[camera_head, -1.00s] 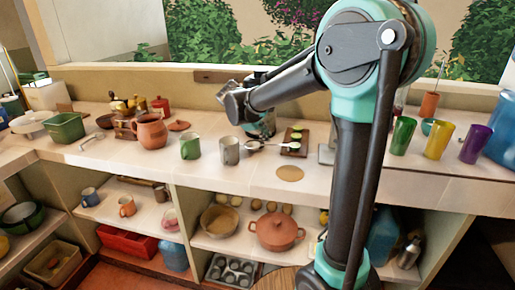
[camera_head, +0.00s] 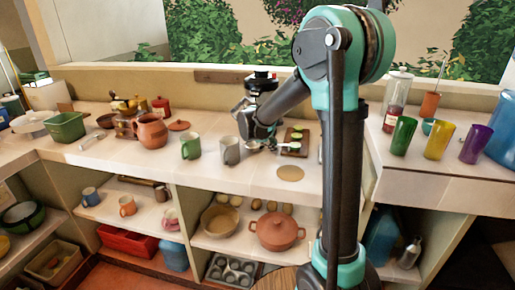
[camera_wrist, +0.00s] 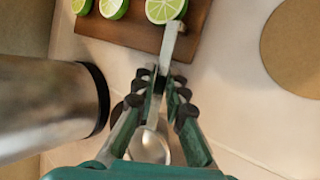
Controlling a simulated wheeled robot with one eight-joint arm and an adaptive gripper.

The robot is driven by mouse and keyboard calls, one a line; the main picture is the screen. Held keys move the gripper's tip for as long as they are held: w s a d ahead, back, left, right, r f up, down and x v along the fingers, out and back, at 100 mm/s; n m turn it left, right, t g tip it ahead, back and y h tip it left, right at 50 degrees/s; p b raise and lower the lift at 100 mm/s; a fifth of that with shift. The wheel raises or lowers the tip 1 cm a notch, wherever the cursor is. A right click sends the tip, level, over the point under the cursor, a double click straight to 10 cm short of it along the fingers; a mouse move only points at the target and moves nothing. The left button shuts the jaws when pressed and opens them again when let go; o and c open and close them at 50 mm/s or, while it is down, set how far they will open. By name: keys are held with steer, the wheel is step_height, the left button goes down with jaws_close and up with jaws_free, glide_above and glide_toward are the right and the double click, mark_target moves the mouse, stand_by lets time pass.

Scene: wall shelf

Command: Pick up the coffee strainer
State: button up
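The coffee strainer (camera_wrist: 150,147) is a shiny metal piece with a round bowl and a flat handle. In the wrist view its bowl lies between my gripper's fingers, and its handle runs past the fingertips towards a wooden board. My gripper (camera_wrist: 163,78) has its fingers close together, one on each side of the handle, and appears shut on it. In the head view my gripper (camera_head: 262,143) points down at the counter, right of the grey mug (camera_head: 229,151). The strainer is mostly hidden there.
A wooden board (camera_head: 295,150) with lime slices (camera_wrist: 165,10) lies just beyond the fingertips. A grey metal cylinder (camera_wrist: 45,105) stands close left of my gripper in the wrist view. A round tan mat (camera_head: 290,174) lies nearer the counter edge. A green mug (camera_head: 190,147) stands further left.

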jaws_close()
steer(key=shift+r, duration=0.15)
step_height(320, 180, up, 9)
steer(key=shift+f, duration=0.2)
steer(key=shift+s+d+r, duration=0.2)
steer(key=shift+s+d+f+m+g+h, duration=0.15)
steer(key=shift+s+d+f+m+g, duration=0.5)
steer(key=shift+f, duration=0.85)
steer(key=shift+s+d+f+m+g+h, duration=0.1)
steer(key=shift+s+d+f+m+g, duration=0.1)
steer(key=shift+s+d+f+m, duration=1.05)
steer(key=shift+s+d+f+m+g+h, duration=0.15)
steer(key=shift+s+d+f+m+g, duration=0.45)
steer(key=shift+f, duration=1.1)
steer(key=shift+w+a+f, duration=0.2)
steer(key=shift+f, duration=0.05)
